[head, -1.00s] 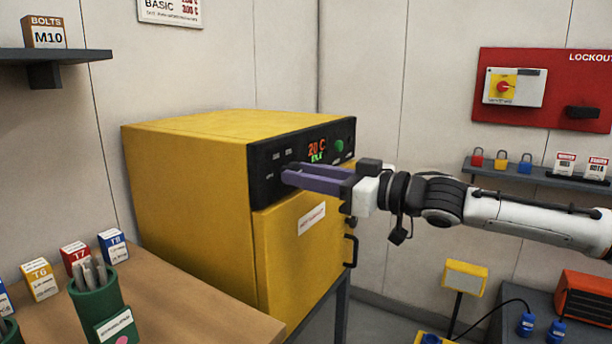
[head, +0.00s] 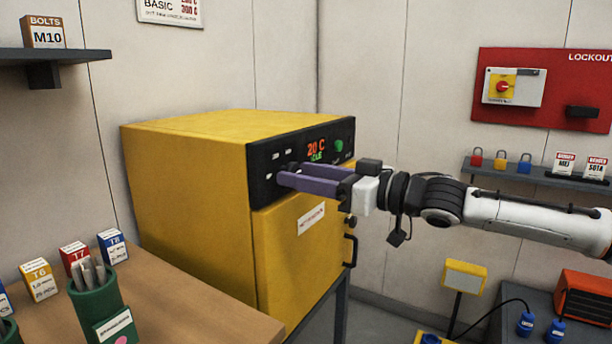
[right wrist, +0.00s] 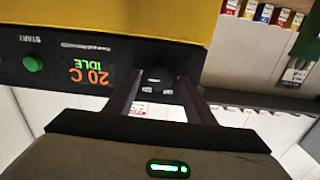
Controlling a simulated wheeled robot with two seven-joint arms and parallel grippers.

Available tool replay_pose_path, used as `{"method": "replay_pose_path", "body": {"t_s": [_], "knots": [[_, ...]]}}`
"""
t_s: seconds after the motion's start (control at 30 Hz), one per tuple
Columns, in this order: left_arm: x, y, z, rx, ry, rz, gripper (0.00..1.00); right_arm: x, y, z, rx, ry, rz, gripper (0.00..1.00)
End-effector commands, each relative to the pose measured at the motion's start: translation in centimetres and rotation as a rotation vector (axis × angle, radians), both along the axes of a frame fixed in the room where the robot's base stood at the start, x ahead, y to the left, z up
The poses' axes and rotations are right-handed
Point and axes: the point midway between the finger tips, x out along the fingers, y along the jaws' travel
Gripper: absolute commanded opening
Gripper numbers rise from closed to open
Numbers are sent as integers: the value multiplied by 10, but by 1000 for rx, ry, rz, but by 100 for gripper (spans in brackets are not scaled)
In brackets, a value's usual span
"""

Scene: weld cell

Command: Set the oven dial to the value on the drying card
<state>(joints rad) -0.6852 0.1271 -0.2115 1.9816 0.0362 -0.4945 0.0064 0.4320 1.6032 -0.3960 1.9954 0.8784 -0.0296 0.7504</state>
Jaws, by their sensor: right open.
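The yellow oven (head: 190,180) stands against the wall with a black control panel (head: 262,160) on its front. Its display (head: 316,150) reads 20 C, IDLE; in the right wrist view the display (right wrist: 90,75) is upside down. My right gripper (head: 286,172) is open at the panel, left of the display. In the right wrist view the dark round dial (right wrist: 158,76) lies between the two fingertips, with a gap visible; its pointer is not readable. The drying card (head: 170,10) is on the wall, its top cut off; it shows BASIC and 300 C. My left gripper is out of view.
A green button (head: 339,145) sits right of the display. The oven door has a dark handle (head: 351,250) below my arm. A wooden bench (head: 185,310) with a green rod holder (head: 97,305) and small boxes stands at lower left.

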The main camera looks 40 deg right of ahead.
Motion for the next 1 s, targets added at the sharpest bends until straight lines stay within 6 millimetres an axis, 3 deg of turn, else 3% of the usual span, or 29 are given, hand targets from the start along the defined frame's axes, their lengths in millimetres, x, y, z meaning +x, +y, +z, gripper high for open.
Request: {"method": "replay_pose_path", "body": {"t_s": [0.17,0.47,0.8,1.0], "knots": [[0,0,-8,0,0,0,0,-3,-1,-2,-2,-2,1,49],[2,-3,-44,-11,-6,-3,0,-26,-11,-9,-10,-3,-3,49],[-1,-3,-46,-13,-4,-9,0,-77,-33,1,-3,-1,-4,49],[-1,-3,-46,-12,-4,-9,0,-93,-39,0,-1,1,-2,49]]}}
